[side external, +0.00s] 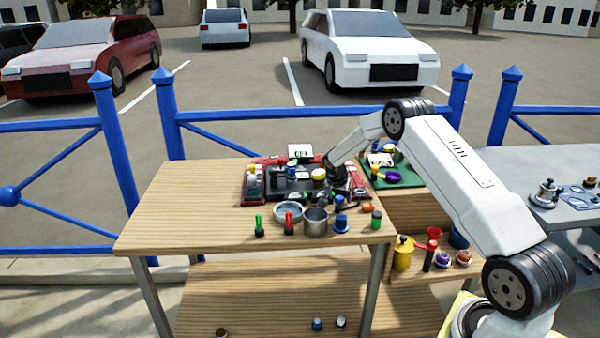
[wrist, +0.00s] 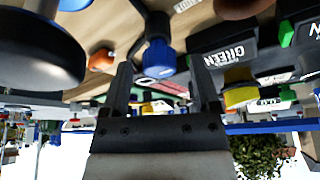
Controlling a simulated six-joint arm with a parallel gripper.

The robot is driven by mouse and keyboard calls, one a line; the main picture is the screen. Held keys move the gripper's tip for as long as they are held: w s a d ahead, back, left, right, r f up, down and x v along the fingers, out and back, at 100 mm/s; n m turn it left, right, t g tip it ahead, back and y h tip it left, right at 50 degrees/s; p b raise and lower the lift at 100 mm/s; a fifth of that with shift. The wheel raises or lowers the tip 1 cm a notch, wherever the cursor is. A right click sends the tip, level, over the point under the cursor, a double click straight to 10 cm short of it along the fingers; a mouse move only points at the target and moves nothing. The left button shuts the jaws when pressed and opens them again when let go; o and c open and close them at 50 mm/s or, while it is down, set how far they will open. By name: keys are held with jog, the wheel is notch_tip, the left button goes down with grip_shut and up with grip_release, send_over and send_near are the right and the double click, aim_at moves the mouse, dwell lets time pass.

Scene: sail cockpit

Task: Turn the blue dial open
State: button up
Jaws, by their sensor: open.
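In the wrist view, a small blue knob (wrist: 160,58), which looks like the blue dial, hangs on a dark stem in a picture that appears upside down. My gripper (wrist: 160,78) is open, with its two dark fingers to either side of the knob in the picture. I cannot tell whether they touch it or how far off it is. In the side external view, my gripper (side external: 335,183) is low over the dark panel (side external: 290,187) on the wooden table. Which blue part there is the dial cannot be told.
In the wrist view, a yellow knob (wrist: 240,90) is close on the right, and a large dark round part with blue (wrist: 45,50) fills the left. In the side external view, a metal cup (side external: 316,222), a shallow bowl (side external: 287,212) and small coloured parts stand along the front. The table's left side is clear.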

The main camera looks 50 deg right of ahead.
grip_shut()
jog(key=shift+n, duration=0.5)
jog(key=shift+s+n+t+y, duration=0.1)
jog(key=shift+n+t+y, duration=0.4)
jog(key=shift+n, duration=0.8)
jog(key=shift+d+n+t+y, duration=0.1)
jog(key=shift+n+t+y, duration=0.45)
jog(key=shift+n, duration=1.45)
jog(key=shift+n+t+y, duration=0.45)
jog(key=shift+n+t, duration=0.1)
jog(key=shift+n, duration=1.45)
jog(key=shift+d+n+y, duration=0.1)
jog(key=shift+n+y, duration=0.6)
jog(key=shift+n, duration=1.1)
